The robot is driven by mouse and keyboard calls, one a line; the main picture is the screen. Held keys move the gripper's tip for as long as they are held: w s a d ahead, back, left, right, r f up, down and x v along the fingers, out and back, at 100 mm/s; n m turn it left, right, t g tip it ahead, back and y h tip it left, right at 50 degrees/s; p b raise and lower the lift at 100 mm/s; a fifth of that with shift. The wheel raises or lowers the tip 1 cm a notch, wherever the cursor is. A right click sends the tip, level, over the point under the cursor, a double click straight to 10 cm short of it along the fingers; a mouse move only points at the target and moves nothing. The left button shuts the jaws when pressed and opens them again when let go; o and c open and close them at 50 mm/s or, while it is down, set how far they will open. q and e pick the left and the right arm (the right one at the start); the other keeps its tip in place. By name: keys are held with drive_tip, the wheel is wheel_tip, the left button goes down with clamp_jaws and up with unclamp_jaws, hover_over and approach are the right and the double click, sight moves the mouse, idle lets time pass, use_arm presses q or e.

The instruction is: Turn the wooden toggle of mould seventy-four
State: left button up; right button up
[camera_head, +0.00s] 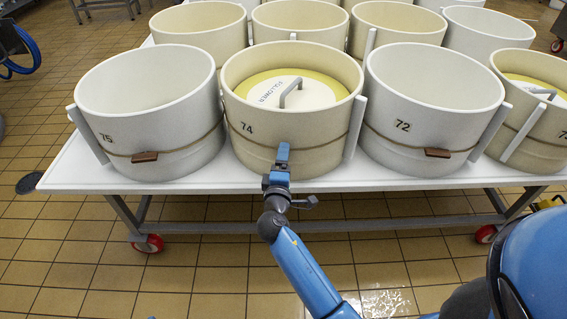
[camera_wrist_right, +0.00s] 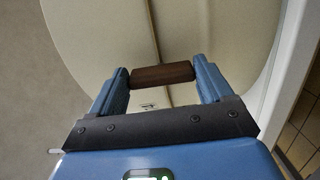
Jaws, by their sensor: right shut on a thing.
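Mould seventy-four (camera_head: 318,134) is a cream tub in the front row on the white table, with the number 74 on its side and a cord around it. My right gripper (camera_head: 283,153) reaches the lower front of this mould. The wooden toggle (camera_wrist_right: 163,74) shows in the right wrist view as a dark brown bar between the two blue fingers, which are shut on its ends. The toggle lies across the cord, close to the mould's wall. In the head view the gripper hides it. My left gripper is not in view.
Mould 75 (camera_head: 148,100) stands to the left and mould 72 (camera_head: 432,95) to the right, each with a brown toggle on its cord. A white follower (camera_head: 296,95) with a grey handle sits inside mould seventy-four. The white table (camera_head: 85,175) stands on red-wheeled castors.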

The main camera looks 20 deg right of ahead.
drive_tip(key=o, duration=1)
drive_tip(key=shift+c, duration=0.2)
drive_tip(key=shift+s, duration=0.1)
drive_tip(key=p+v, duration=0.1)
drive_tip(key=v, duration=0.9)
drive_tip(key=shift+s, duration=0.3)
drive_tip(key=shift+a, duration=0.15)
